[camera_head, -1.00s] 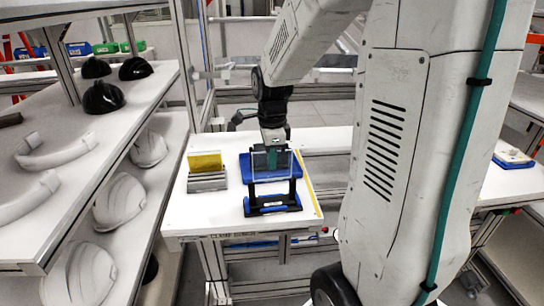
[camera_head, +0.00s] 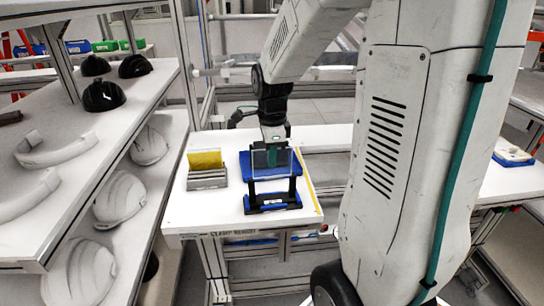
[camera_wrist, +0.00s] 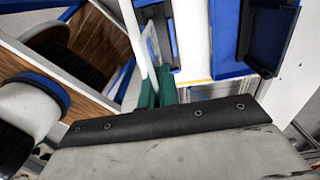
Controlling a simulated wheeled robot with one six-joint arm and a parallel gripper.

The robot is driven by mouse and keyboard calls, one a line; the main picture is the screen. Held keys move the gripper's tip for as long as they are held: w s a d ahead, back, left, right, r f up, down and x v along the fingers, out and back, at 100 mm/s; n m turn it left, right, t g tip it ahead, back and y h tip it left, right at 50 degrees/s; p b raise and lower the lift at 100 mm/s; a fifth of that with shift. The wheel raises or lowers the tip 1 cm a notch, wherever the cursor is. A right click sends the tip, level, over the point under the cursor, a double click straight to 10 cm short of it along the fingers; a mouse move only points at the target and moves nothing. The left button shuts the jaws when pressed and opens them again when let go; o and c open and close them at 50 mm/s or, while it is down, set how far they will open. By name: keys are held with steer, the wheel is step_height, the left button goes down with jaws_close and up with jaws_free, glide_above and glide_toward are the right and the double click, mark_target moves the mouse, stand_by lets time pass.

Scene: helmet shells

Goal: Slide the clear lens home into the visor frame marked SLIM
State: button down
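The clear lens (camera_head: 259,165) is a thin upright see-through pane in the head view. My gripper (camera_head: 272,155) is shut on its upper part with green fingers. In the wrist view, my gripper (camera_wrist: 158,90) has its green fingertips on either side of the pale lens edge (camera_wrist: 139,40). The lens stands in front of or over a blue and black visor frame (camera_head: 282,188) on the white table. The frame's marking is too small to read. Whether the lens touches the frame cannot be told. Part of the frame also shows in the wrist view (camera_wrist: 265,35).
A grey rack (camera_head: 207,180) with a yellow pane (camera_head: 205,160) stands left of the frame on the white table (camera_head: 190,218). Shelves with white shells (camera_head: 120,198) and black helmets (camera_head: 103,97) line the left side. Bare tabletop lies in front of the rack.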

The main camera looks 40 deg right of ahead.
steer(key=shift+f, duration=4.05)
steer(key=c, duration=1.6)
jaws_free()
steer(key=shift+o, duration=0.2)
step_height(320, 180, up, 8)
steer(key=shift+f, duration=0.1)
